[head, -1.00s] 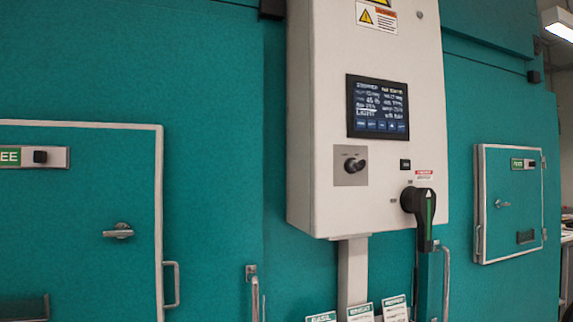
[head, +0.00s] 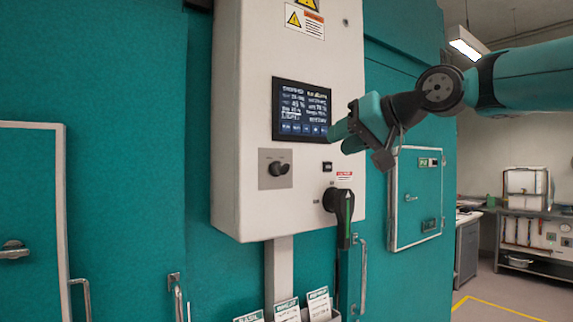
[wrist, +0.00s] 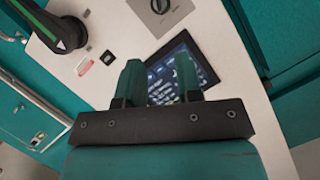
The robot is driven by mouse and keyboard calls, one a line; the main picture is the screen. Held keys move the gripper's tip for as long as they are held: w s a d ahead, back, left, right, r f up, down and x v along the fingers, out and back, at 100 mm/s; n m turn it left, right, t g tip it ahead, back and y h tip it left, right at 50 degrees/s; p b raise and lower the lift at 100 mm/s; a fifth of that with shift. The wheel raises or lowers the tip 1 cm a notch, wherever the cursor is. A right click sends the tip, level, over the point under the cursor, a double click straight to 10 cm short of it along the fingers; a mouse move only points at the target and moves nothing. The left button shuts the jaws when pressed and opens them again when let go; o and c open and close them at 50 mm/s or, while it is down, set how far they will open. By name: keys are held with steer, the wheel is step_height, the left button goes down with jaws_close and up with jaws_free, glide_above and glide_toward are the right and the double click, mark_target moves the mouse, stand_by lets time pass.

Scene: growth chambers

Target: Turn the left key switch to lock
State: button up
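The left teal door (head: 30,200) is cut off by the picture edge, and the label plate with its black switch is outside both current views.
The white control cabinet (head: 240,100) carries a screen (head: 302,108), a black knob on a grey plate (head: 262,182) and a large black rotary handle (head: 342,208). Door handles stick out (head: 84,290). Card holders (head: 287,309) stand below. Open floor lies at the right.

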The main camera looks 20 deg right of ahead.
mark_target(286, 167)
steer(key=p+x, duration=0.5)
steer(key=x, duration=1)
steer(key=shift+w+a+f, duration=0.15)
steer(key=shift+w+a, duration=0.1)
steer(key=shift+c, duration=0.3)
steer(key=c, duration=0.5)
